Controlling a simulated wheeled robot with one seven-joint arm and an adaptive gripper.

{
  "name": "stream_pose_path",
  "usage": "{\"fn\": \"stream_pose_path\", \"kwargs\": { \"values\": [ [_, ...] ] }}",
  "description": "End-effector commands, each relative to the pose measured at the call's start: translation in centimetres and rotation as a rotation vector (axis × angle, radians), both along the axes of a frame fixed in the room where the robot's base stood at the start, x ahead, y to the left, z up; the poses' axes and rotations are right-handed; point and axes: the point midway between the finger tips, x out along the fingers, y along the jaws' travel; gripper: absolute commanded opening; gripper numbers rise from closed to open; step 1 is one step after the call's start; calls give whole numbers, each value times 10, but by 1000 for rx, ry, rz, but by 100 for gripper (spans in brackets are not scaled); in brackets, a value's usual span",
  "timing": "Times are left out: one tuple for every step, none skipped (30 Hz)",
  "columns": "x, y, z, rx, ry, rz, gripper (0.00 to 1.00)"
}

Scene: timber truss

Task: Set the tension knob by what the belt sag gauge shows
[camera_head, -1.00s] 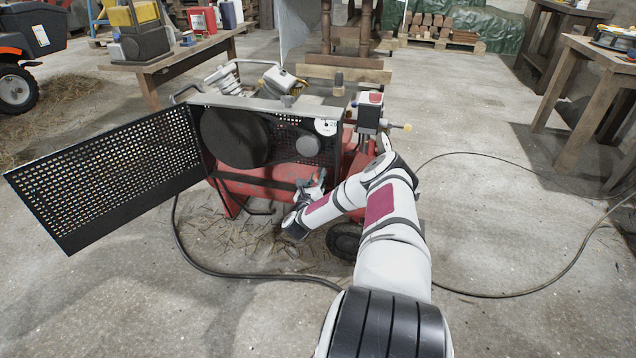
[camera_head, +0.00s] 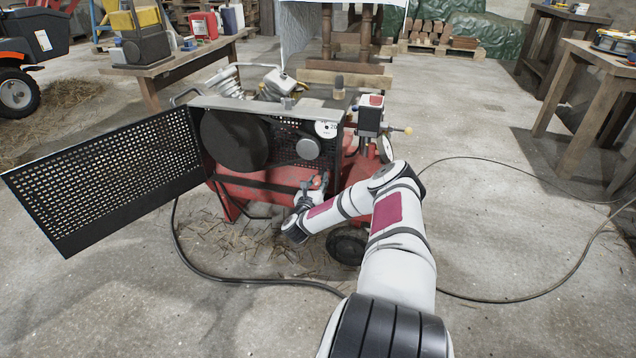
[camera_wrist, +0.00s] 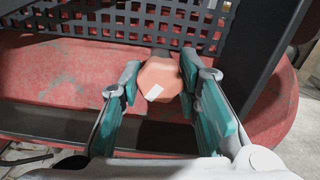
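The orange-red faceted tension knob (camera_wrist: 160,80), with a small white mark on its face, shows in the wrist view in front of the red tank. In the head view my gripper (camera_head: 313,187) is low at the front of the red machine (camera_head: 250,190), below the belt-drive opening, and the knob is hard to make out there. A round white dial (camera_head: 327,129), probably the belt sag gauge, is at the opening's upper right. Its reading is too small to read.
The perforated black guard (camera_head: 100,185) stands swung out to the left. A large dark pulley (camera_head: 235,140) is inside the opening. A wheel (camera_head: 347,246) is close below my arm. A black hose (camera_head: 230,277) crosses the floor. A workbench (camera_head: 590,85) stands right.

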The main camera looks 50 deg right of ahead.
Motion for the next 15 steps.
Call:
{"fn": "stream_pose_path", "kwargs": {
  "values": [
    [1, 1, 0, 0, -1, 2, 44],
    [1, 1, 0, 0, 0, 2, 50],
    [1, 1, 0, 0, 0, 2, 51],
    [1, 1, 0, 0, 0, 2, 51],
    [1, 1, 0, 0, 0, 1, 51],
    [1, 1, 0, 0, 0, 1, 51],
    [0, 0, 0, 0, 0, 1, 51],
    [0, 0, 0, 0, 0, 1, 51],
    [0, 0, 0, 0, 1, 0, 51],
    [0, 0, 0, 0, 1, 0, 51],
    [0, 0, 0, 0, 1, 0, 51],
    [0, 1, 0, 1, 1, 0, 51],
    [-1, 2, 0, 1, 1, 1, 51],
    [-1, 4, 0, 2, 2, 1, 51],
    [-2, 8, -1, 2, 2, 2, 51]
  ]
}}
